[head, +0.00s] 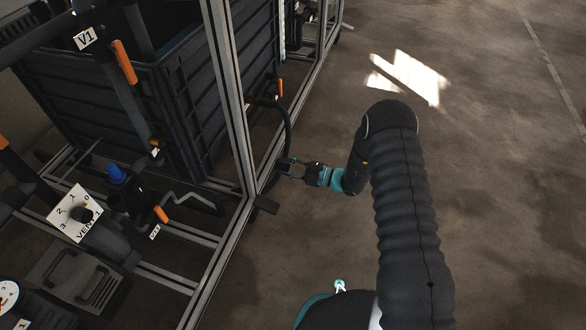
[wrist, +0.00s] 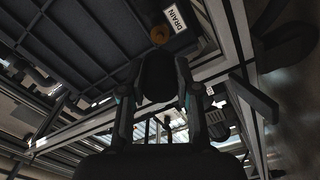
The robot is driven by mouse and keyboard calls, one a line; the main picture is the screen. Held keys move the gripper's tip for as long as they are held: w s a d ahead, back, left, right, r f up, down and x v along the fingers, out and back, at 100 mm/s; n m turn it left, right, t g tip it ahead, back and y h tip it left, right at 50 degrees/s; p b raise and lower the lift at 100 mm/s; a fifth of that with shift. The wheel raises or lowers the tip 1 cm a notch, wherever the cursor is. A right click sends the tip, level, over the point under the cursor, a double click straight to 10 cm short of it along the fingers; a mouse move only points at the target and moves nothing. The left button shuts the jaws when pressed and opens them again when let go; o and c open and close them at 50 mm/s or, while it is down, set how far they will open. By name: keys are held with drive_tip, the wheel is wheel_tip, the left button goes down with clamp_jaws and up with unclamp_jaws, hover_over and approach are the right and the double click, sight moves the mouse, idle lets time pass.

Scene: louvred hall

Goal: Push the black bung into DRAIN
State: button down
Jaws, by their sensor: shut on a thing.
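My gripper (head: 288,168) is beside the frame's lower rail in the head view, reaching in from the right. In the wrist view my gripper (wrist: 158,82) is shut on the black bung (wrist: 158,74), a dark rounded piece between the two fingers. The DRAIN label (wrist: 175,19) is a white plate on the dark ribbed tank wall. A round brass-coloured fitting (wrist: 159,35) sits beside the label, just above the bung in the picture. I cannot tell whether the bung touches it. In the head view the bung is too small and dark to make out.
A metal frame (head: 232,95) surrounds the dark ribbed tank (head: 185,110), with an upright post near my gripper. A black hose (head: 288,125) curves down just above my gripper. The VENT dial (head: 78,212) and orange-handled valves are at left. The floor (head: 500,180) at right is clear.

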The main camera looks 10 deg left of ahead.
drive_tip(key=shift+w+a+b, duration=0.2)
drive_tip(key=shift+a+b, duration=0.2)
drive_tip(key=shift+a, duration=2.2)
drive_tip(key=shift+w+a, duration=0.1)
drive_tip(key=shift+a, duration=0.1)
drive_tip(key=shift+w+a, duration=0.1)
drive_tip(key=shift+a, duration=1.25)
drive_tip(key=c, duration=0.7)
unclamp_jaws()
drive_tip(key=shift+c, duration=0.2)
drive_tip(key=shift+d, duration=0.1)
drive_tip(key=shift+s+d+p, duration=0.15)
drive_tip(key=shift+d+p, duration=0.05)
drive_tip(key=shift+d, duration=1.55)
drive_tip(key=shift+s+d+p, duration=0.15)
drive_tip(key=shift+d+p, duration=0.05)
drive_tip(key=shift+d, duration=1.5)
